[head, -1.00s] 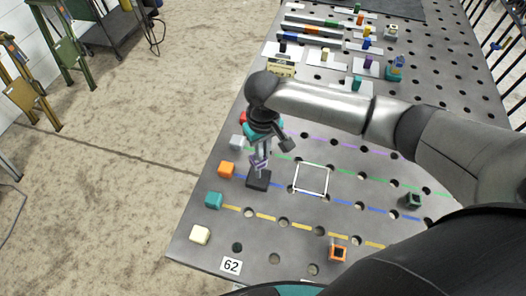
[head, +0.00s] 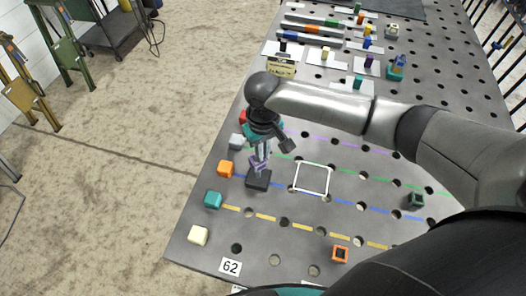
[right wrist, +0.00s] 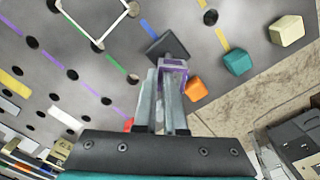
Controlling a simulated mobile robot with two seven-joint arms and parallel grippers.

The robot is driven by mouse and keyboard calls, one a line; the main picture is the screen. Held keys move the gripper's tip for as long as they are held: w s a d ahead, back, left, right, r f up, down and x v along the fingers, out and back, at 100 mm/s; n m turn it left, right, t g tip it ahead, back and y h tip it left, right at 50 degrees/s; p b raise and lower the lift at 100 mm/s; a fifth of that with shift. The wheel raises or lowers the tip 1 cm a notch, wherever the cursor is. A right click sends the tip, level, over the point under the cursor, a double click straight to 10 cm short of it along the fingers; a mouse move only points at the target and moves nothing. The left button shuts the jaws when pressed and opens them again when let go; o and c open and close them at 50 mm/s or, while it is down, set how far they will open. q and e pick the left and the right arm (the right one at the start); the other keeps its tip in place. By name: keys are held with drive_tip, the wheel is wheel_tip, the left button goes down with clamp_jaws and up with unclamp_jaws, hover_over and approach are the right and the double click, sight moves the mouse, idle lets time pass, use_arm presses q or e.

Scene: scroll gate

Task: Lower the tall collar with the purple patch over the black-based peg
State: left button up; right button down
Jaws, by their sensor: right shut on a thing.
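The collar with the purple patch (right wrist: 173,66) is a pale, tall piece held between the fingers of my right gripper (right wrist: 165,88). In the head view the right gripper (head: 262,155) points down over the black base (head: 258,181) of the peg, close to the blue dashed line. In the right wrist view the black base (right wrist: 167,46) lies just beyond the collar. The peg itself is hidden by the collar and fingers, so I cannot tell how far the collar is around it. My left gripper is not in view.
Orange (head: 225,169), teal (head: 213,200) and cream (head: 198,235) cubes stand along the left edge. A white square outline (head: 312,179) lies right of the base. A dark green hollow block (head: 416,199) and an orange one (head: 340,254) stand farther right.

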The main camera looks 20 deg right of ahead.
sight(264, 164)
drive_tip(key=shift+f+b, duration=0.3)
drive_tip(key=shift+f, duration=1)
drive_tip(key=shift+s+f, duration=0.35)
drive_tip(key=shift+f, duration=0.2)
drive_tip(key=c, duration=0.9)
unclamp_jaws()
drive_tip(key=r, duration=0.5)
drive_tip(key=r+p, duration=0.1)
drive_tip(key=r, duration=1)
drive_tip(key=shift+w+d+r+p, duration=0.2)
drive_tip(key=shift+w+p, duration=0.1)
drive_tip(key=shift+p, duration=0.1)
